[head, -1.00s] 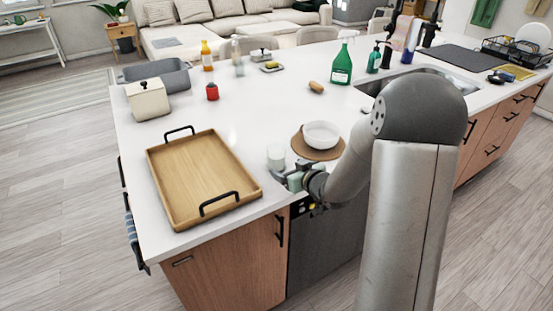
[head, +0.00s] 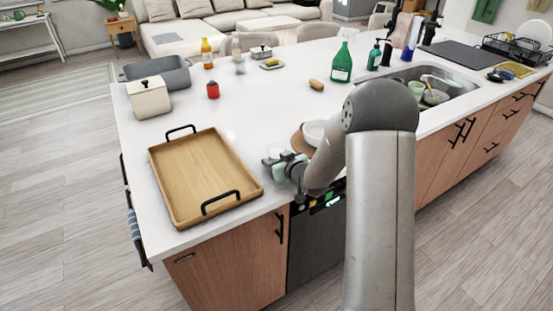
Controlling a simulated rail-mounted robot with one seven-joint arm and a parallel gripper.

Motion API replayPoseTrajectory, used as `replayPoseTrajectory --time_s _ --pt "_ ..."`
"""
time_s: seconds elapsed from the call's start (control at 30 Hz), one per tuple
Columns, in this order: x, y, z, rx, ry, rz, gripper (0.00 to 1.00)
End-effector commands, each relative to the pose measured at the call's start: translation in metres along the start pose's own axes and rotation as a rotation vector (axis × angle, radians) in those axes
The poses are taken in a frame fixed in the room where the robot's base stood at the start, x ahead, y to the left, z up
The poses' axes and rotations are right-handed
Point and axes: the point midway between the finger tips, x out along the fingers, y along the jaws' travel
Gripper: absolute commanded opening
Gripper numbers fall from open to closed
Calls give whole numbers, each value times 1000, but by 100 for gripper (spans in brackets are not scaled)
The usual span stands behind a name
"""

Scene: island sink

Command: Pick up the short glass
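The short glass (head: 276,150) is a small clear, whitish tumbler on the white island counter, just right of the wooden tray. Only its upper part shows in the head view; my gripper covers the rest. My gripper (head: 274,162) is at the glass, low over the counter, with its fingers overlapping it in the picture. I cannot tell whether the fingers touch the glass, or whether they are open or shut.
The wooden tray (head: 160,186) with black handles lies close on the left. A white bowl (head: 314,131) on a round brown mat (head: 298,140) stands to the right, partly behind my arm. The counter's front edge is near. The counter behind the glass is clear.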

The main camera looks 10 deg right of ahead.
Motion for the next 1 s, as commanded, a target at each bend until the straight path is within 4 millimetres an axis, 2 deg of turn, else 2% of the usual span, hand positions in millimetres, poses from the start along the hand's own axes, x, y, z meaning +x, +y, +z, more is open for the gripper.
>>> replayPoseTrajectory --time_s 0.03,0.1,0.63,1.0 --pt "0 0 0 0 0 0 40" --pt "0 0 0 0 0 0 26" --pt "-2 0 -5 0 2 0 26" --pt "-12 0 -32 -2 4 1 26"
